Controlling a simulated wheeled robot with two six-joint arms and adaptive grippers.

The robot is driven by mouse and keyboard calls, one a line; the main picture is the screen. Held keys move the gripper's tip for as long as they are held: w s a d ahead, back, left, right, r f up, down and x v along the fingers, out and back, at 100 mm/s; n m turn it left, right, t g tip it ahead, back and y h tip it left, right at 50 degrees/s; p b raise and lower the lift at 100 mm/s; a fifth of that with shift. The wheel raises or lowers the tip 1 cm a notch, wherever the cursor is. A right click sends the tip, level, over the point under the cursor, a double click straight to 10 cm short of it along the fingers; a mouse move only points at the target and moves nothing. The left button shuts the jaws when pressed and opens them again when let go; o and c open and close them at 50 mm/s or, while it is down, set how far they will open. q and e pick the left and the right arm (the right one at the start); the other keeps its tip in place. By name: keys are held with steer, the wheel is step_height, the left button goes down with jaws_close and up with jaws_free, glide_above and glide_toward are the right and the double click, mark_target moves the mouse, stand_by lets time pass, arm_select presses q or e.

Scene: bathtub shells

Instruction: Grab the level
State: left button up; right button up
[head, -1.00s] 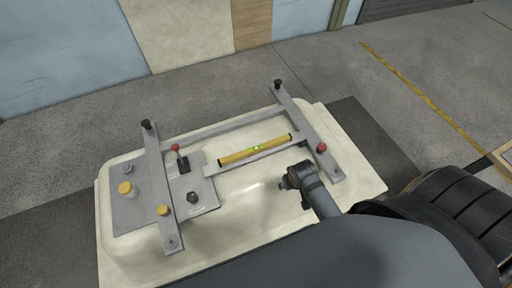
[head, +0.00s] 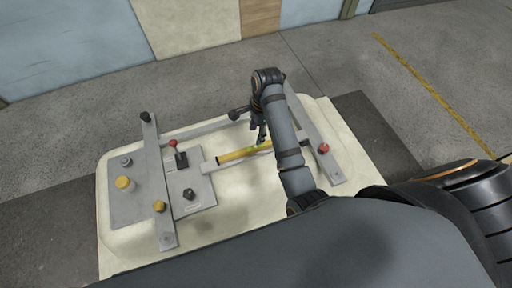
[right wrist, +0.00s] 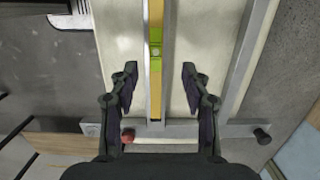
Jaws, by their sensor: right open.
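The level is a yellow bar with a green vial, lying on a grey metal bar of the frame on the tub shell; its left part (head: 232,155) shows in the head view. My right arm covers the level's right end there. My right gripper (head: 249,124) is open and empty, over the level near its vial. In the right wrist view, the level (right wrist: 156,88) runs up the picture between the two spread fingers of the right gripper (right wrist: 159,75), touching neither. How high the fingertips are above it is hard to tell. My left gripper is not in view.
The cream tub shell (head: 240,215) carries the metal frame. A red knob (head: 323,148) sits on the right crossbar. Floor beyond the shell is clear.

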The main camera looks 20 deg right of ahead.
mark_target(256, 147)
step_height(256, 147, down, 3)
steer(key=shift+a+r+p, duration=0.1)
steer(key=shift+a+p, duration=0.05)
steer(key=shift+p, duration=0.2)
steer(key=shift+w+f, duration=0.15)
steer(key=shift+f, duration=0.25)
steer(key=shift+f+p, duration=0.25)
steer(key=shift+p, duration=0.05)
steer(key=f, duration=0.2)
steer(key=s+f+p, duration=0.1)
steer(key=f, duration=0.1)
steer(key=shift+a, duration=0.15)
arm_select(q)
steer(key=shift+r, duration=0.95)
arm_select(e)
steer(key=shift+w+f, duration=0.1)
steer(key=shift+f, duration=0.25)
steer(key=shift+r, duration=0.1)
jaws_close()
